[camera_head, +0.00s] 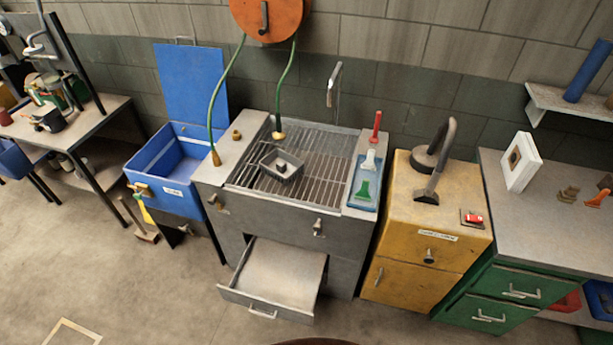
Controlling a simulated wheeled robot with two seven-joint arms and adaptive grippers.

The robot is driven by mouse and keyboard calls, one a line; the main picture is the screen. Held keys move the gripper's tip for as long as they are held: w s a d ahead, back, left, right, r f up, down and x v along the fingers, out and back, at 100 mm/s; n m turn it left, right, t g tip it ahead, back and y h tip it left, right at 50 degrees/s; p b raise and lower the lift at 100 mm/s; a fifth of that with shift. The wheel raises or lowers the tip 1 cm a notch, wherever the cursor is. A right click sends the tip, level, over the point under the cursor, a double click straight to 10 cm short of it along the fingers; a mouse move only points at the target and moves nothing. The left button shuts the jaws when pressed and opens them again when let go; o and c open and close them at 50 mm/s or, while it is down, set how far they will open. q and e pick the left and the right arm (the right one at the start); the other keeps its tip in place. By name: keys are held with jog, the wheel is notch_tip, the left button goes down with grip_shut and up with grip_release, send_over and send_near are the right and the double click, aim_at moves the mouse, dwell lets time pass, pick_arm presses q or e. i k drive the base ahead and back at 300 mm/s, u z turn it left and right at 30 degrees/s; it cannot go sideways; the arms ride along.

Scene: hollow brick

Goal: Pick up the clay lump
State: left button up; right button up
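I cannot clearly make out a clay lump. A small grey metal tray (268,166) sits on the slatted grate (320,165) of the middle unit, with a small dark spot inside that is too small to identify. Small olive-brown pieces (568,194) and an orange piece (598,198) lie on the right counter (530,225); I cannot tell what they are. Neither of my grippers is in view.
An open drawer (280,268) juts out below the grate. A blue bin (165,185) with its lid raised stands left. A yellow cabinet (415,225) and a green-drawered counter (500,290) stand right. The floor in front (150,290) is mostly clear.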

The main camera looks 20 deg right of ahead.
aim_at(281, 165)
jog(key=z, duration=0.2)
jog(key=k, duration=0.55)
jog(key=u, duration=0.55)
jog(key=i, duration=1.4)
jog(key=z, duration=0.55)
